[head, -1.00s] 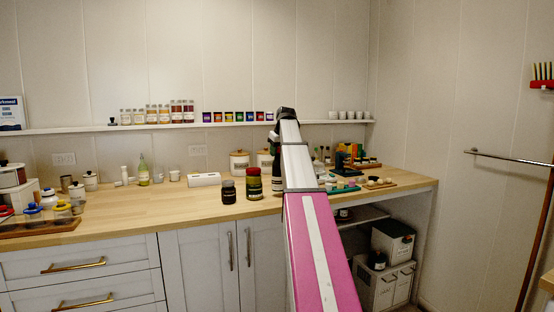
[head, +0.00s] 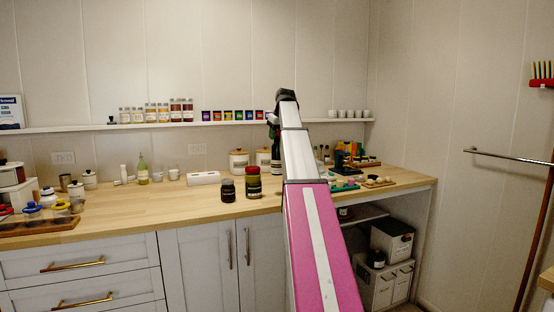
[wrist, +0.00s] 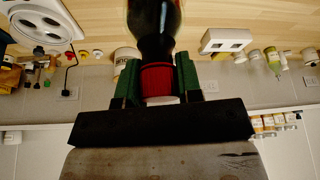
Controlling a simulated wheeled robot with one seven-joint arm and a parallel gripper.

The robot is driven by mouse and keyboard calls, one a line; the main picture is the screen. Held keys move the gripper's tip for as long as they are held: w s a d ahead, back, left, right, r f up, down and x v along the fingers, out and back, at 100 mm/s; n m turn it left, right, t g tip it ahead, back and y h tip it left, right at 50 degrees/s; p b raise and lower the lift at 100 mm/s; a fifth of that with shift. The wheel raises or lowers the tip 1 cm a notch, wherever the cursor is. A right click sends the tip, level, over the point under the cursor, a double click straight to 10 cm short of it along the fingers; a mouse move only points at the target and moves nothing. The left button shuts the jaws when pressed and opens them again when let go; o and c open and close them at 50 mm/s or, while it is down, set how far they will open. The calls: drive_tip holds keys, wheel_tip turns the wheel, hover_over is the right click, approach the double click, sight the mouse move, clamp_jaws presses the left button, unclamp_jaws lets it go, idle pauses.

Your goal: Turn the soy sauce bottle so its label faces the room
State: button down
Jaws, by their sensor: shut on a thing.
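The soy sauce bottle (wrist: 155,25) is dark with a red cap, and in the wrist view it extends away from my gripper (wrist: 158,72). The two green fingers are shut on either side of the red cap. In the head view the bottle (head: 276,155) shows as a narrow dark shape, partly hidden by my arm, with its lower end in front of the back of the counter. I cannot tell whether its base touches the counter. Its label cannot be made out in either view.
White canisters (head: 239,161) are behind. Small items and boards (head: 378,182) crowd the right. The counter's front middle-left is clear.

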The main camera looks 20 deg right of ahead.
sight(276, 155)
wheel_tip(276, 155, down, 6)
drive_tip(key=n+y, duration=0.1)
drive_tip(key=n, duration=0.2)
drive_tip(key=n+g+y, duration=0.1)
drive_tip(key=n, duration=0.2)
drive_tip(key=shift+s+a+f, duration=0.1)
drive_tip(key=shift+a+f, duration=0.05)
drive_tip(key=shift+f, duration=1.5)
drive_tip(key=c, duration=0.7)
unclamp_jaws()
